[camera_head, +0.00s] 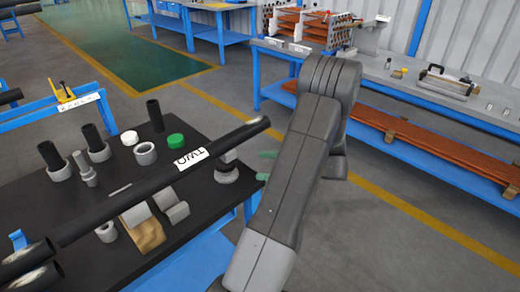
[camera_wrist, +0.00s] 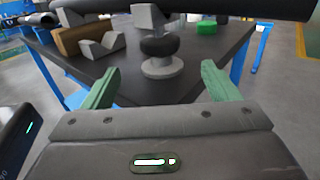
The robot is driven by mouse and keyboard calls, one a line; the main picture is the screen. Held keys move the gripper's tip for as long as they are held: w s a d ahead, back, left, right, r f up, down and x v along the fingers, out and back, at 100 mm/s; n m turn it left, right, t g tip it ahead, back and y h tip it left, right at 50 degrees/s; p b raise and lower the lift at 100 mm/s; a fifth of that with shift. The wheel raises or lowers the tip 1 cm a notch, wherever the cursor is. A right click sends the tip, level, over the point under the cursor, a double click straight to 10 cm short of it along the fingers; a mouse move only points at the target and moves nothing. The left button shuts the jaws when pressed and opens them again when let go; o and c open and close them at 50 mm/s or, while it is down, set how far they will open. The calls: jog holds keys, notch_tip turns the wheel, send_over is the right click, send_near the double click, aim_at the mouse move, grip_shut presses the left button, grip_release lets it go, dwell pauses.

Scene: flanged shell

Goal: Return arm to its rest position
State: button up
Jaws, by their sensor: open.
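My gripper (camera_wrist: 167,88) shows in the wrist view with its two green fingers spread wide and nothing between them. In the head view, green fingertips (camera_head: 267,165) show just left of my grey arm, at the right edge of the black-topped table (camera_head: 75,222); the rest of the gripper is hidden behind the arm. My arm is bent, reaching up and forward in the right half of the head view. In the wrist view, a round grey support (camera_wrist: 162,66) stands on the table beyond the fingers, apart from them.
A long black pipe (camera_head: 130,198) labelled "TWO" lies across supports above the table. Black tubes, grey rings and a green cap (camera_head: 175,141) stand behind it. A blue-framed workbench (camera_head: 400,75) with shelving is at the right. Open floor (camera_head: 390,240) lies right of my arm.

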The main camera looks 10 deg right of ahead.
aim_at(223, 163)
jog(key=p+x, duration=0.1)
jog(key=x, duration=1.3)
jog(key=shift+s, duration=0.1)
jog(key=shift+d+m+t, duration=0.1)
jog(key=shift+m+t, duration=0.4)
jog(key=shift+t, duration=0.3)
jog(key=shift+n+g, duration=0.3)
jog(key=shift+g, duration=0.2)
